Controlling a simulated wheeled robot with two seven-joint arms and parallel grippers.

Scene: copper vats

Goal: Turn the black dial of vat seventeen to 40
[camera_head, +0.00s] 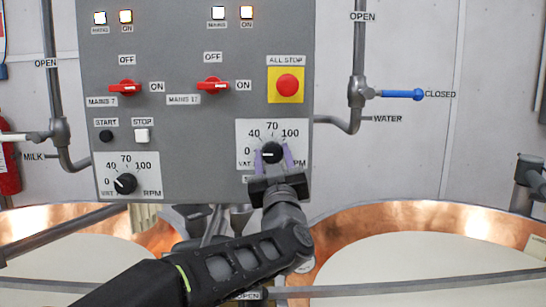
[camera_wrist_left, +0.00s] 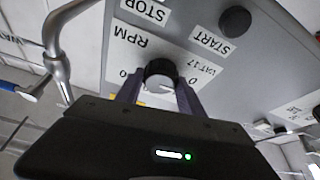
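The black dial of vat seventeen (camera_head: 271,152) sits on a white scale plate at the lower right of the grey panel, marked 0, 40, 70, 100. Its white mark points left, near 0. In the left wrist view the dial (camera_wrist_left: 160,74) appears upside down beside the label VAT 17. My left gripper (camera_head: 273,160) reaches up from below, with one finger on each side of the dial. In the left wrist view the fingers (camera_wrist_left: 159,92) look open, with small gaps to the dial. The gripper hides the plate's lower part. My right gripper is not in view.
Another dial (camera_head: 125,184) sits at the panel's lower left. A red all-stop button (camera_head: 287,85) and red mains switches (camera_head: 213,86) are above. A START button (camera_wrist_left: 235,21) is near the dial. Copper vats (camera_head: 400,216) stand below; a blue-handled water valve (camera_head: 403,94) is right.

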